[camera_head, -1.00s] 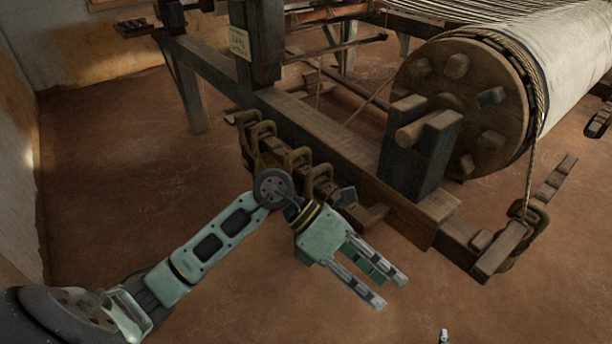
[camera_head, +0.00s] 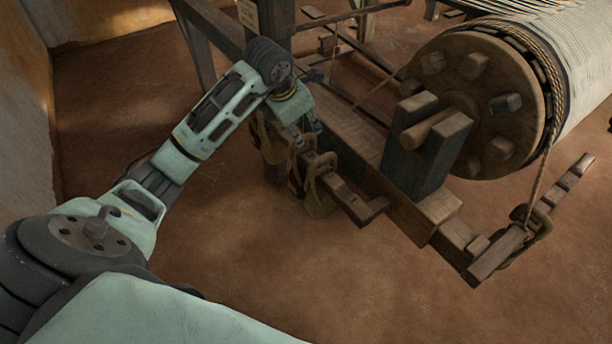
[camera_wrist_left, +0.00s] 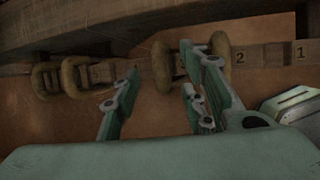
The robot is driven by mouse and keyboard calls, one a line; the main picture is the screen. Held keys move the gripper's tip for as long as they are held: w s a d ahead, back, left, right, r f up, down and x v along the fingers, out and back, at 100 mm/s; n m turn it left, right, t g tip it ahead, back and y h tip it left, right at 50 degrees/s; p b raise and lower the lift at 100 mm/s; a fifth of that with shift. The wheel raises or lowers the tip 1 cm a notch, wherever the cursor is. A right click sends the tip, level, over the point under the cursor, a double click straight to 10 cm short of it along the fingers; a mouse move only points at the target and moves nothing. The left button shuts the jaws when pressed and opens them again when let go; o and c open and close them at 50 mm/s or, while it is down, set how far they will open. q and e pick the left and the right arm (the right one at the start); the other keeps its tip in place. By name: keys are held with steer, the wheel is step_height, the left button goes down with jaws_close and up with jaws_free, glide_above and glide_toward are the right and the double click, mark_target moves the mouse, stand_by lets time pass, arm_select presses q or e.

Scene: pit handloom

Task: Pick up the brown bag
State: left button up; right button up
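Several brown bags with looped handles hang in a row on a numbered wooden rail beside the loom beam. In the head view the nearest brown bag (camera_head: 319,198) hangs lowest on the rail, and others behind it are partly hidden by my left gripper (camera_head: 303,138). In the left wrist view my left gripper (camera_wrist_left: 163,85) is open, its fingers apart and pointing at the rail. A brown handle (camera_wrist_left: 161,65) shows in the gap between the fingertips; another (camera_wrist_left: 220,46) is just behind the right finger. I cannot tell whether the fingers touch them. My right gripper is out of view.
The numbered rail (camera_head: 345,198) runs beside the loom's long beam (camera_head: 350,139). A large cloth roller (camera_head: 478,100) with a dark post (camera_head: 418,160) stands to the right. The wall (camera_head: 22,110) is at the left. The earthen floor (camera_head: 330,285) in front is clear.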

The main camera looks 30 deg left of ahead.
mark_target(303, 135)
arm_select(q)
steer(key=shift+f, duration=0.55)
steer(key=x, duration=0.4)
steer(key=shift+a+b, duration=0.2)
steer(key=shift+b, duration=0.1)
steer(key=shift+w+f, duration=0.15)
steer(key=shift+f, duration=0.15)
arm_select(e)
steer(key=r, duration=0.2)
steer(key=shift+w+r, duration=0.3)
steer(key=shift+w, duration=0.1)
arm_select(q)
jaws_close()
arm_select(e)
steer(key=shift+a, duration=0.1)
arm_select(q)
steer(key=shift+r, duration=0.1)
